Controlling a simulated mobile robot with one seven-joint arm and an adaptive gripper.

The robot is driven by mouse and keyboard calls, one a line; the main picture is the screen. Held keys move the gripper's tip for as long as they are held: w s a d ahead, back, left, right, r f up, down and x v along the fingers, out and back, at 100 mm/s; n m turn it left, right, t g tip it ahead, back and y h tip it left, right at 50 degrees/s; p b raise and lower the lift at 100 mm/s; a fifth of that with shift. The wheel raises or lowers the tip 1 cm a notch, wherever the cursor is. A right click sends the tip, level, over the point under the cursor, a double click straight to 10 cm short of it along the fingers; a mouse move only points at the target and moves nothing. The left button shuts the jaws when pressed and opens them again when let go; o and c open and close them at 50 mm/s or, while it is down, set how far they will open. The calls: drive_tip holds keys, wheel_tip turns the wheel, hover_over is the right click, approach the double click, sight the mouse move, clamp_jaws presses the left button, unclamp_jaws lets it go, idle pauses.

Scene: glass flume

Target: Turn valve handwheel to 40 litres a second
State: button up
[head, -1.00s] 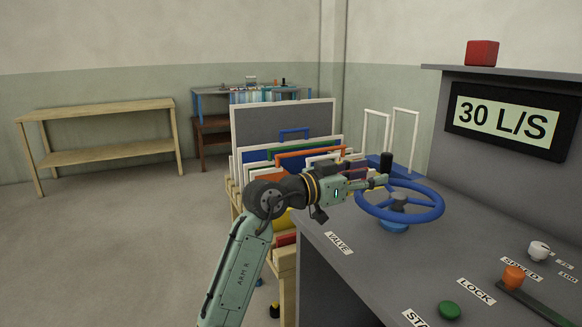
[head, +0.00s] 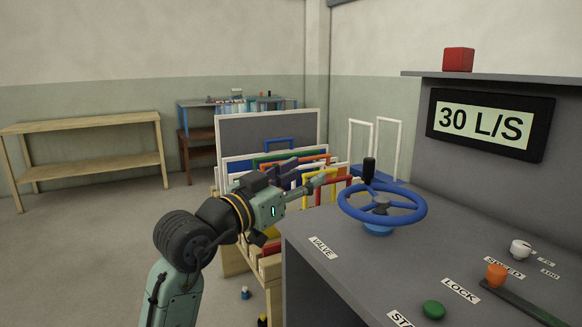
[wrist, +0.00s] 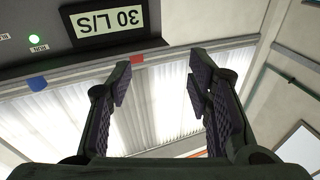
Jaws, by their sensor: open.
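The blue valve handwheel (head: 381,204) stands on the grey console with its black knob (head: 369,170) upright at the far rim. The display (head: 489,123) reads 30 L/S; it also shows upside down in the wrist view (wrist: 108,22). My gripper (head: 318,179) is left of the handwheel, apart from it. In the wrist view its two fingers (wrist: 160,85) are spread wide with nothing between them.
The console top (head: 390,270) carries a green button (head: 434,309), an orange lever knob (head: 496,275) and a white speed knob (head: 521,248). A rack of framed panels (head: 270,150) stands behind my gripper. A wooden shelf (head: 85,122) is at the far left.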

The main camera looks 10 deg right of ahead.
drive_tip(key=shift+a+r+n+t, duration=0.4)
drive_tip(key=shift+a+r+t, duration=0.7)
drive_tip(key=shift+a+r, duration=0.15)
drive_tip(key=shift+f, duration=0.1)
drive_tip(key=shift+c, duration=0.3)
